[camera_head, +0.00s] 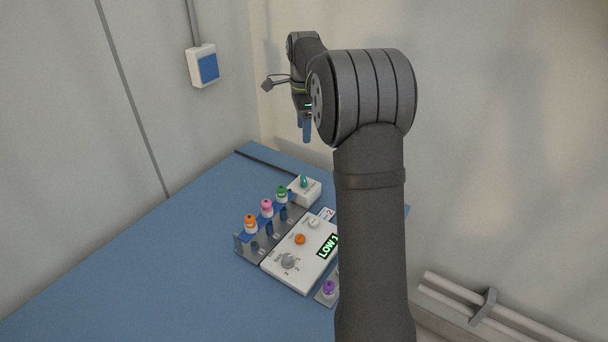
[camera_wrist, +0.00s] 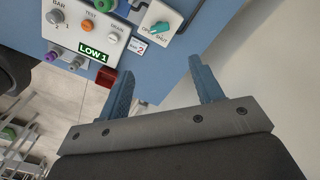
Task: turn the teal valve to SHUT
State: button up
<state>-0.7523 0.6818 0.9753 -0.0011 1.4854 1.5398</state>
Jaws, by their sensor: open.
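The teal valve (camera_head: 304,181) is a small handle on a white box (camera_head: 311,195) at the back of the blue table. In the wrist view the teal valve (camera_wrist: 160,27) is near the top, with its handle lying slantwise on the white box. Lettering beside it looks like OPEN and SHUT, but it is too small to read surely. My gripper (camera_wrist: 163,80) is open and empty, its two blue fingers apart. The teal valve lies beyond the fingertips, clear of them. In the head view my gripper (camera_head: 306,130) is raised above the table's back end, partly hidden by my arm.
A white panel (camera_head: 313,247) with knobs and a LOW 1 display sits beside the valve box. A grey rack (camera_head: 246,240) holds bottles with orange, pink and green tops. A purple-topped item (camera_head: 329,287) stands at the panel's front. The table's left part (camera_head: 130,285) is clear.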

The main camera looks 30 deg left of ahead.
aim_at(304, 178)
notch_tip(304, 178, down, 17)
jog(key=shift+f, duration=0.1)
dwell(0.3)
jog(key=shift+c, duration=0.4)
jog(key=c, duration=0.9)
